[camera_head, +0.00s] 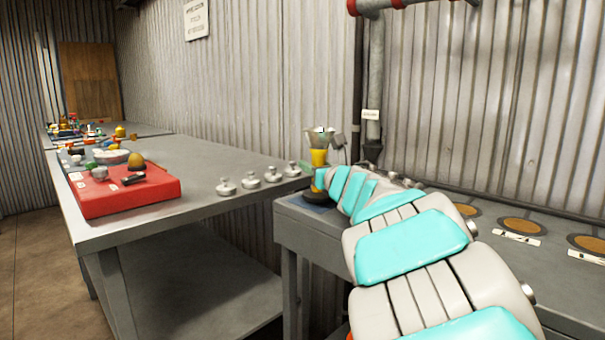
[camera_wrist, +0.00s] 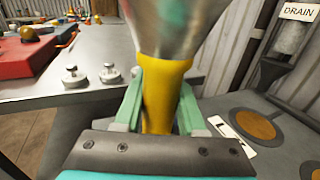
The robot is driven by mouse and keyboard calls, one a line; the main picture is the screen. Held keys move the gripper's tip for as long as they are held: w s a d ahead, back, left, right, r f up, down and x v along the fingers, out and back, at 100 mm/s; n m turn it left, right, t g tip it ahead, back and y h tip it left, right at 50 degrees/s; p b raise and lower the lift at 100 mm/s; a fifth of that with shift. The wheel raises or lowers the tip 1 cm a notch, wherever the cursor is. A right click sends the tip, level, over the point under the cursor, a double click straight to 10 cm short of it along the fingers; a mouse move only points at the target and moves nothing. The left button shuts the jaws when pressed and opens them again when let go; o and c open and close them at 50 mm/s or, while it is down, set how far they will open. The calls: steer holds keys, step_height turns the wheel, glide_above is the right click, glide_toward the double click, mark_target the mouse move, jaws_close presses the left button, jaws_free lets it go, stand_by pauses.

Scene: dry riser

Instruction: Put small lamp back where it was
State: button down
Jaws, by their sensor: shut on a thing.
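The small lamp (camera_head: 319,157) has a yellow body and a flared grey metal head. It stands roughly upright at the left end of the lower grey bench in the head view. In the wrist view its yellow body (camera_wrist: 165,82) rises between the green fingers of my gripper (camera_wrist: 160,108), which is shut on it. Its dark base (camera_head: 314,196) shows just over a dark blue patch (camera_head: 318,209); I cannot tell whether it touches. My arm hides part of the bench behind it.
A taller grey table (camera_head: 190,212) at left holds a red box (camera_head: 125,197) and several grey knobbed pieces (camera_head: 249,181). Round brown discs with labels (camera_head: 520,226) lie along the lower bench at right. A pipe labelled DRAIN (camera_wrist: 290,40) stands behind.

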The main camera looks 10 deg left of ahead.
steer(key=shift+f, duration=0.15)
steer(key=shift+f, duration=0.1)
steer(key=shift+f, duration=0.15)
steer(key=c, duration=0.5)
jaws_free()
steer(key=shift+r, duration=0.25)
steer(key=b+v, duration=0.1)
steer(key=v, duration=1.1)
steer(key=shift+f+b, duration=0.1)
steer(key=shift+b, duration=0.2)
